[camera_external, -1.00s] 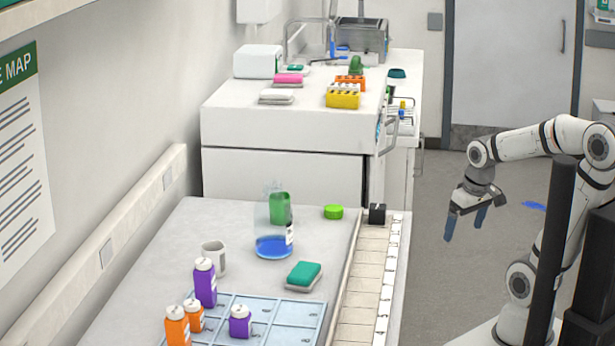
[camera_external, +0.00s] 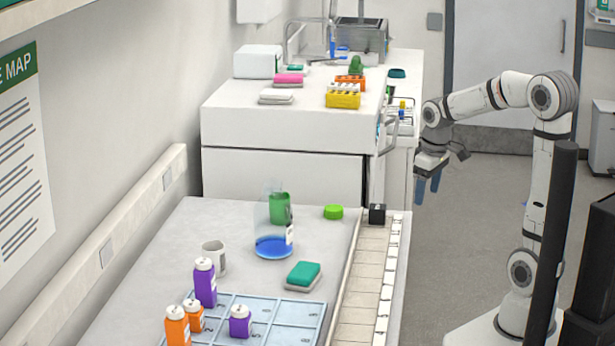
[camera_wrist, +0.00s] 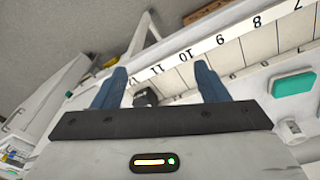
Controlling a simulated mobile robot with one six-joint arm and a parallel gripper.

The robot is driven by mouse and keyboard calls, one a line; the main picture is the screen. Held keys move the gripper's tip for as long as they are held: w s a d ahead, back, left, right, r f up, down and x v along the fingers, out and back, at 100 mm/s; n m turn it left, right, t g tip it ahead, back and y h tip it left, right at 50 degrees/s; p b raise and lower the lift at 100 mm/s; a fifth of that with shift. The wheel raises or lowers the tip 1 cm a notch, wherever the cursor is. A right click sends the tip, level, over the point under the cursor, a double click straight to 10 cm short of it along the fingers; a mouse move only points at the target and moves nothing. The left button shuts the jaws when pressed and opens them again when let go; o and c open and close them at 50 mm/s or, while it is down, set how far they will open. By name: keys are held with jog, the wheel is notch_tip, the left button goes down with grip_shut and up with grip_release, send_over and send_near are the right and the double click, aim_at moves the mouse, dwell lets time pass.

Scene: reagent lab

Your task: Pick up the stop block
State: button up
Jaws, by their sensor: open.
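The stop block (camera_external: 377,214) is a small black cube at the far end of the numbered track (camera_external: 366,283) along the bench's right edge. In the wrist view the dark block (camera_wrist: 146,97) shows between my blue fingers, nearer the left one, which may hide part of it. My gripper (camera_external: 428,188) is open and empty, with fingers pointing down. It is to the right of the block in the external view, apart from it. The fingers also show in the wrist view (camera_wrist: 160,70).
A green lid (camera_external: 333,212) lies just left of the block. A white cabinet (camera_external: 283,180) rises behind the bench.

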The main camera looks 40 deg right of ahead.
jog(key=w+n+p, duration=0.2)
jog(key=w+n, duration=0.1)
jog(key=w, duration=0.8)
jog(key=n+g+p, duration=0.1)
jog(key=n+p, duration=0.1)
send_over(378, 206)
notch_tip(378, 206, down, 4)
jog(key=shift+s+d, duration=0.1)
jog(key=shift+d, duration=0.05)
jog(key=shift+w+f, duration=0.25)
jog(key=shift+f, duration=0.3)
jog(key=f, duration=0.2)
jog(key=f+p, duration=0.1)
jog(key=f, duration=0.4)
jog(key=shift+s+a+f, duration=0.15)
jog(key=shift+a, duration=0.1)
jog(key=c, duration=1.2)
